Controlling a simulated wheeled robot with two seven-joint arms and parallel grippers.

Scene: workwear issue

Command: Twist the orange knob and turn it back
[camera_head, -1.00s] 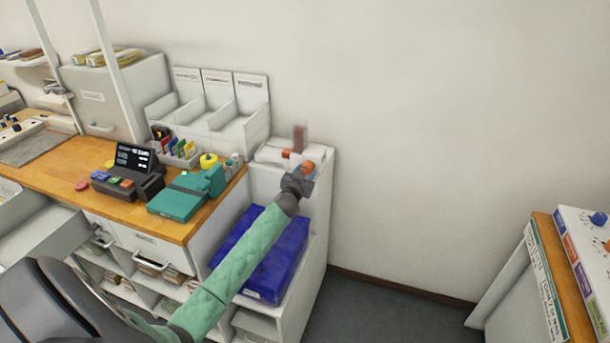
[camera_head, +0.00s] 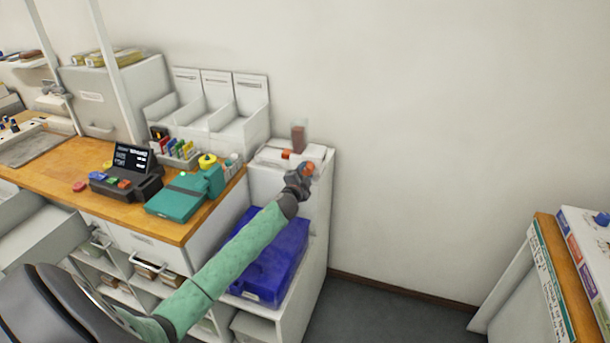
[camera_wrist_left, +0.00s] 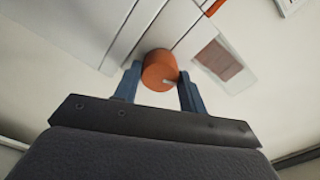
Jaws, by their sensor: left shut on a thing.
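The orange knob (camera_wrist_left: 160,70) is round with a pale mark near its edge. In the wrist view it sits between the two blue fingers of my left gripper (camera_wrist_left: 158,85), which is shut on it. In the head view the knob (camera_head: 308,169) shows at the front of a white unit on top of the white cabinet, just beyond my left gripper (camera_head: 303,174). The gripper and wrist hide part of it there. My right gripper is not in view.
A clear container with brown contents (camera_head: 298,138) stands on the unit behind the knob. A teal device (camera_head: 178,203) and a dark terminal (camera_head: 124,186) sit on the wooden counter to the left. A blue bin (camera_head: 262,268) is in the cabinet below my arm. The wall at right is bare.

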